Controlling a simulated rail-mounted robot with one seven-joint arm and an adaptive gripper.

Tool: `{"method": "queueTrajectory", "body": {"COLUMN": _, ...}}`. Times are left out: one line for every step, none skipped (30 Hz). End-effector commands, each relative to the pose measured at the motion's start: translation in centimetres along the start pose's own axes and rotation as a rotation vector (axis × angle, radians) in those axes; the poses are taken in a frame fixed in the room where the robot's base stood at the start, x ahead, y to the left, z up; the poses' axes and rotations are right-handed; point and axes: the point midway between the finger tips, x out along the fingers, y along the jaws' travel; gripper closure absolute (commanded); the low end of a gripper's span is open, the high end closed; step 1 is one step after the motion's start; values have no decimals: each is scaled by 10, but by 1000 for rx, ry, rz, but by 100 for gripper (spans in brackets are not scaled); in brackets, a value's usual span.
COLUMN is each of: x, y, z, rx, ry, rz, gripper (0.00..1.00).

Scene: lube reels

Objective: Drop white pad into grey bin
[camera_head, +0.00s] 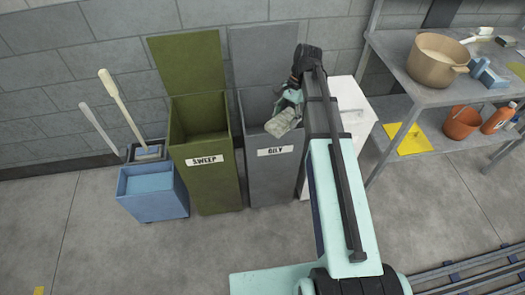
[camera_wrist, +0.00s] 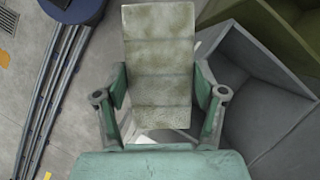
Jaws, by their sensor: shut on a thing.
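The white pad (camera_wrist: 158,60) is a stained, off-white quilted piece held between the fingers of my gripper (camera_wrist: 160,95) in the wrist view. In the head view the pad (camera_head: 284,122) hangs from my gripper (camera_head: 293,103) at the front right of the grey bin's mouth. The grey bin (camera_head: 271,178) is labelled OILY and its lid stands open against the wall. In the wrist view the grey bin (camera_wrist: 265,95) is to the right of the pad. My arm hides the bin's right side in the head view.
A green bin (camera_head: 207,182) labelled SWEEP stands open left of the grey bin. A blue bucket (camera_head: 151,195) is further left. A white cabinet (camera_head: 356,118) is close on the right. A metal shelf (camera_head: 402,80) holds a tan pot (camera_head: 437,60) and other items.

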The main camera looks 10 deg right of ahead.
Motion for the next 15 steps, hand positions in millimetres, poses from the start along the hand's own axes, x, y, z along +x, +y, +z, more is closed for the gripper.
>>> {"method": "queueTrajectory", "body": {"x": -3, "y": -14, "z": -11, "rx": 17, "ry": -3, "rz": -5, "gripper": 64}}
{"method": "queueTrajectory", "body": {"x": -2, "y": -19, "z": -16, "rx": 27, "ry": -4, "rz": -9, "gripper": 64}}
{"method": "queueTrajectory", "body": {"x": -2, "y": -26, "z": -22, "rx": 41, "ry": -5, "rz": -15, "gripper": 64}}
{"method": "queueTrajectory", "body": {"x": -2, "y": -34, "z": -29, "rx": 59, "ry": -4, "rz": -22, "gripper": 64}}
{"method": "queueTrajectory", "body": {"x": -1, "y": -41, "z": -36, "rx": 76, "ry": -4, "rz": -30, "gripper": 64}}
{"method": "queueTrajectory", "body": {"x": 0, "y": -50, "z": -44, "rx": 99, "ry": -4, "rz": -40, "gripper": 64}}
{"method": "queueTrajectory", "body": {"x": 0, "y": -58, "z": -52, "rx": 121, "ry": -3, "rz": -49, "gripper": 64}}
{"method": "queueTrajectory", "body": {"x": 1, "y": -68, "z": -60, "rx": 146, "ry": -1, "rz": -61, "gripper": 64}}
{"method": "queueTrajectory", "body": {"x": 2, "y": -78, "z": -70, "rx": 179, "ry": 1, "rz": -75, "gripper": 64}}
{"method": "queueTrajectory", "body": {"x": 3, "y": -87, "z": -78, "rx": 207, "ry": 2, "rz": -87, "gripper": 64}}
{"method": "queueTrajectory", "body": {"x": 4, "y": -96, "z": -86, "rx": 237, "ry": 5, "rz": -101, "gripper": 64}}
{"method": "queueTrajectory", "body": {"x": 5, "y": -107, "z": -96, "rx": 273, "ry": 6, "rz": -119, "gripper": 64}}
{"method": "queueTrajectory", "body": {"x": 6, "y": -114, "z": -102, "rx": 302, "ry": 8, "rz": -133, "gripper": 64}}
{"method": "queueTrajectory", "body": {"x": 7, "y": -121, "z": -108, "rx": 330, "ry": 10, "rz": -148, "gripper": 64}}
{"method": "queueTrajectory", "body": {"x": 8, "y": -130, "z": -116, "rx": 365, "ry": 11, "rz": -164, "gripper": 64}}
